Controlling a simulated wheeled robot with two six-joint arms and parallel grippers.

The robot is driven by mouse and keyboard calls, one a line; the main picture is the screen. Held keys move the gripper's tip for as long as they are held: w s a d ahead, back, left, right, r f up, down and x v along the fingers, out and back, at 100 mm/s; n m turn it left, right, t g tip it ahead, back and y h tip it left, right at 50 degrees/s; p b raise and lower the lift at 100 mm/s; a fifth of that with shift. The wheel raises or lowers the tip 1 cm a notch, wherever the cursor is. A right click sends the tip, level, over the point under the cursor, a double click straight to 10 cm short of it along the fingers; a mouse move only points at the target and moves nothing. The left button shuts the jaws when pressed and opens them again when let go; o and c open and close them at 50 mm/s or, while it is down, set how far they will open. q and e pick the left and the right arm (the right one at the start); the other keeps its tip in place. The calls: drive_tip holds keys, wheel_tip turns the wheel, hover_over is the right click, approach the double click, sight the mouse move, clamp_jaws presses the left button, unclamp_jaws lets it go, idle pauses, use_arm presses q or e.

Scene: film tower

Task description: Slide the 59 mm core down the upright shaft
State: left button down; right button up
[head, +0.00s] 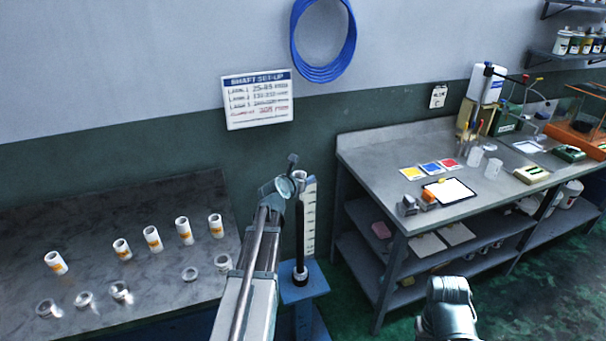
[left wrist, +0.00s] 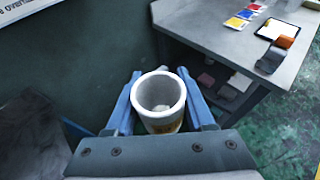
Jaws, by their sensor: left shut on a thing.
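My left gripper (head: 282,188) is shut on a white core. In the left wrist view the core (left wrist: 161,122) sits between the two blue fingers, open end toward the camera, with a pale spot inside its bore. The upright dark shaft (head: 301,235) stands on a blue stand (head: 304,282), beside a white graduated scale (head: 309,215). In the head view the held core is close to the shaft's top, just left of it; I cannot tell whether it is around the shaft. The core's size marking is not readable.
Several white cores with orange labels (head: 152,238) and flat rings (head: 84,300) stand on the left table (head: 95,225). A bench (head: 375,155) on the right holds coloured cards and a clipboard (head: 449,190). A wall sign (head: 257,99) hangs behind the shaft.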

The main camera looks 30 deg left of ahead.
use_arm(q)
drive_tip(key=shift+f, duration=0.15)
wheel_tip(320, 180, down, 9)
drive_tip(key=b, duration=0.9)
drive_tip(key=shift+f+b, duration=0.15)
drive_tip(key=shift+b, duration=0.15)
idle(0.5)
wheel_tip(320, 180, down, 31)
drive_tip(key=b, duration=3)
drive_tip(key=shift+b, duration=0.4)
drive_tip(key=shift+c, duration=0.9)
unclamp_jaws()
drive_tip(key=p+v, duration=0.5)
drive_tip(key=v, duration=0.9)
